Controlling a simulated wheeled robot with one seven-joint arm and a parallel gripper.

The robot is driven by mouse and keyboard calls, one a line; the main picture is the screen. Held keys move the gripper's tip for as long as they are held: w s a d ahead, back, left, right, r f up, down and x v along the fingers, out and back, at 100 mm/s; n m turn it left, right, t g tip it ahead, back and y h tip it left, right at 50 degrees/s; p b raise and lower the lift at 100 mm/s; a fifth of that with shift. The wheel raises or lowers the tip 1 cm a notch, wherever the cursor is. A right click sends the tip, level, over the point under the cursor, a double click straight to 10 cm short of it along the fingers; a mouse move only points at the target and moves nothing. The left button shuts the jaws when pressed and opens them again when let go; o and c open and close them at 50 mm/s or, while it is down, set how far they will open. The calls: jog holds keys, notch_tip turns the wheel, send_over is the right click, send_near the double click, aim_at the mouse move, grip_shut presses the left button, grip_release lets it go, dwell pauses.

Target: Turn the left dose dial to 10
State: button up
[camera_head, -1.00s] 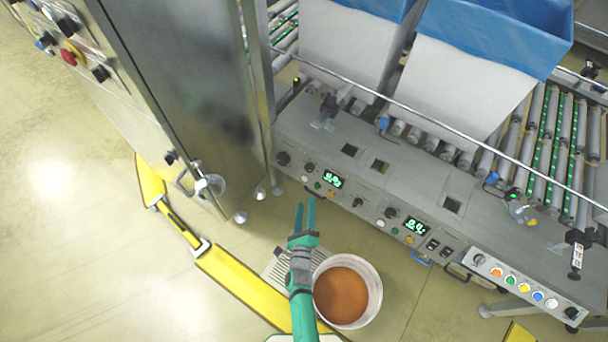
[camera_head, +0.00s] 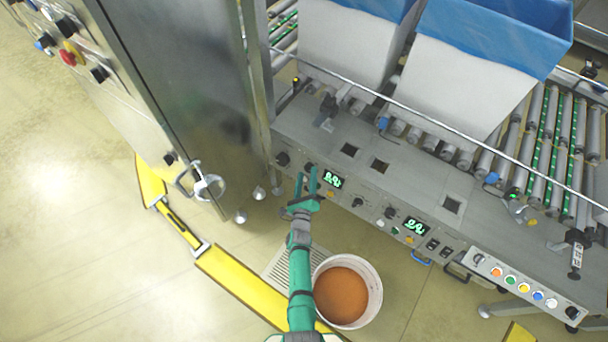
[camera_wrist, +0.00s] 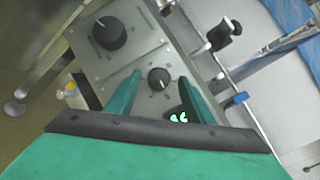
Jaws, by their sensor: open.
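The left dose dial is a small black round knob with a white pointer mark (camera_wrist: 159,78), set in a grey panel with a printed scale around it; the numbers are too small to read. In the head view this knob (camera_head: 309,166) is just beyond my fingertips, beside the left green display (camera_head: 332,180). My green gripper (camera_head: 306,174) is open at the panel's front. In the wrist view its fingers (camera_wrist: 159,83) stand on either side of the knob, with gaps showing. Contact cannot be made out. The display (camera_wrist: 178,117) is partly hidden by my gripper.
A larger black knob (camera_wrist: 109,33) is left of the dial. Further right on the panel are another knob (camera_head: 390,212) and a second display (camera_head: 416,226). A steel cabinet (camera_head: 180,90) stands close on the left. A white bucket (camera_head: 374,292) is below my arm.

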jog(key=shift+w, duration=0.5)
jog(key=c, duration=1)
jog(key=shift+c, duration=0.2)
jog(key=shift+d+n, duration=0.1)
jog(key=shift+n, duration=0.2)
